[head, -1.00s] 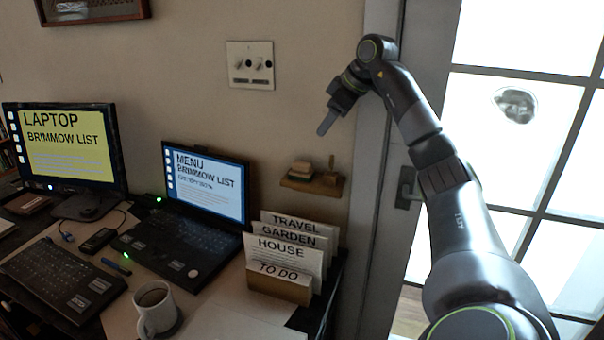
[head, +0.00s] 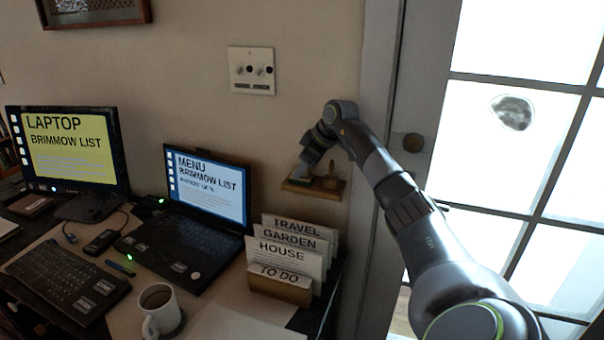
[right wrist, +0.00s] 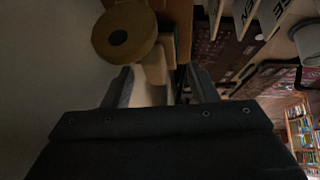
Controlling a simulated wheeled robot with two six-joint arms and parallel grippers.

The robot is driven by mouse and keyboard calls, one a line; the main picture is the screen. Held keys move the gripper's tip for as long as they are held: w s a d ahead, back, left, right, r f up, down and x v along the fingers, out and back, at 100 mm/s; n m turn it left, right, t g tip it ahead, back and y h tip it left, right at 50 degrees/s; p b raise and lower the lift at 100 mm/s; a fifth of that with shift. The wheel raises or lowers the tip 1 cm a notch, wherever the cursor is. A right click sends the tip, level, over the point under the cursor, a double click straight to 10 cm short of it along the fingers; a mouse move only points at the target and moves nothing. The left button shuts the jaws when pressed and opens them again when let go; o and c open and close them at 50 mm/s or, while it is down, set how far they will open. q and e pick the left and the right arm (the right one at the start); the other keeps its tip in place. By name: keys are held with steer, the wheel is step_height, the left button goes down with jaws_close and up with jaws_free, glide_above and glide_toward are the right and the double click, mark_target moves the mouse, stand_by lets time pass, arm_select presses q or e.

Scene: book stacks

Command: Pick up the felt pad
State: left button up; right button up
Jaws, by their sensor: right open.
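A small wooden wall shelf (head: 325,192) holds a low stack on its left and a small brown wooden piece (head: 331,181) on its right. My right gripper (head: 304,167) is at the left part of the shelf and hides most of the stack. In the right wrist view the right gripper (right wrist: 162,88) is open, its fingers on either side of a pale beige block (right wrist: 154,69). This block looks like the felt pad, but I cannot be sure. Whether the fingers touch it is unclear. A round tan piece with a dark centre (right wrist: 122,37) is beside it. My left gripper is not in view.
Below the shelf stands a card holder (head: 280,286) with labelled cards. A laptop (head: 205,195), a monitor (head: 65,145) and a mug (head: 159,308) are on the desk at left. A wall switch plate (head: 251,70) is above; a glazed door (head: 500,150) is right.

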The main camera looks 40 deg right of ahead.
steer(key=shift+x, duration=1.25)
steer(key=c, duration=0.7)
steer(key=shift+c, duration=0.2)
